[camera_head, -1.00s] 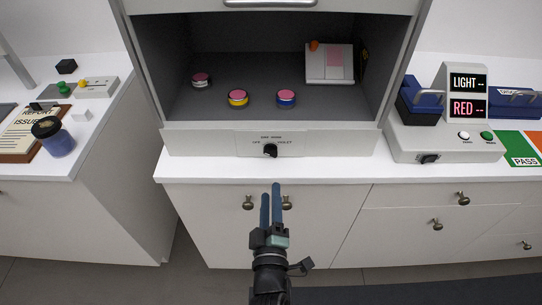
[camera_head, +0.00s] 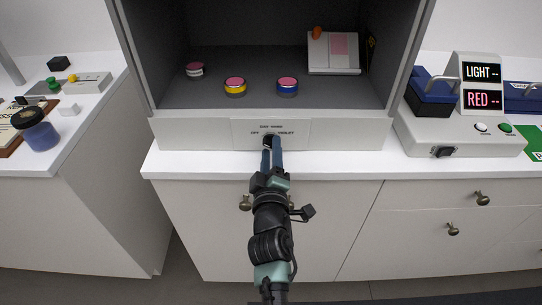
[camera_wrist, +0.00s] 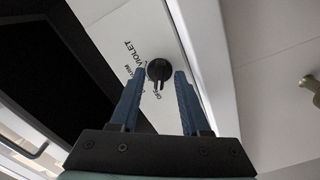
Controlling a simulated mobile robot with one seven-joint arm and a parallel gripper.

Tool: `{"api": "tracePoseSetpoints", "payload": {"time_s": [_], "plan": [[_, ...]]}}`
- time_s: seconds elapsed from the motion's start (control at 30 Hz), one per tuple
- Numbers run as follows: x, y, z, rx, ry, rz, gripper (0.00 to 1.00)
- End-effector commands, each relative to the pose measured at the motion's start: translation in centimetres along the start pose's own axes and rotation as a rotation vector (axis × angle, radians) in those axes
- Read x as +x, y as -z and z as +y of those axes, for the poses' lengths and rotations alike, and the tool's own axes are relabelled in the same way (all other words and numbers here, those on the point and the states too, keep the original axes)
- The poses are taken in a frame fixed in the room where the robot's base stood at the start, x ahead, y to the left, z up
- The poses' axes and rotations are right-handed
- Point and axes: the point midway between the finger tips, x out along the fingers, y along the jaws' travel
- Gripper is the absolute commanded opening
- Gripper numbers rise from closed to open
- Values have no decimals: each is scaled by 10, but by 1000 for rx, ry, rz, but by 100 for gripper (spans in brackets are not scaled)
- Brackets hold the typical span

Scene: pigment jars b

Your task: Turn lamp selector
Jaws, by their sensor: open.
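The lamp selector is a black knob (camera_wrist: 158,70) on the white front panel (camera_head: 210,133) of the cabinet. In the wrist view it lies just beyond my fingertips, roughly centred between them, and printed words such as VIOLET show around it. My gripper (camera_head: 271,142) is open, its two blue fingers pointing at the panel. In the head view the fingertips overlap the knob and hide most of it. The fingers also show in the wrist view (camera_wrist: 157,80), one on each side of the knob. I cannot tell whether either finger touches it.
Three pink-lidded jars, with white (camera_head: 195,70), yellow (camera_head: 235,87) and blue (camera_head: 287,86) bands, stand inside the cabinet. A white stand (camera_head: 320,62) is behind them. A meter (camera_head: 483,88) reading LIGHT and RED stands right. A dark cup (camera_head: 40,135) stands left. Drawer knobs (camera_head: 482,198) protrude below.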

Motion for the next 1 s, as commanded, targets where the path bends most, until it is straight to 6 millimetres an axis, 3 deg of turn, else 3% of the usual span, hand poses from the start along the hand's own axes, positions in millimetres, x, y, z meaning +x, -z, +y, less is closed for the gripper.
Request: {"api": "tracePoseSetpoints", "payload": {"time_s": [0.27, 0.53, 1.0], "plan": [[1, 0, 0, 0, 0, 0, 46], [1, 0, 0, 0, 0, 0, 0], [1, 0, 0, 30, 0, 0, 0]]}}
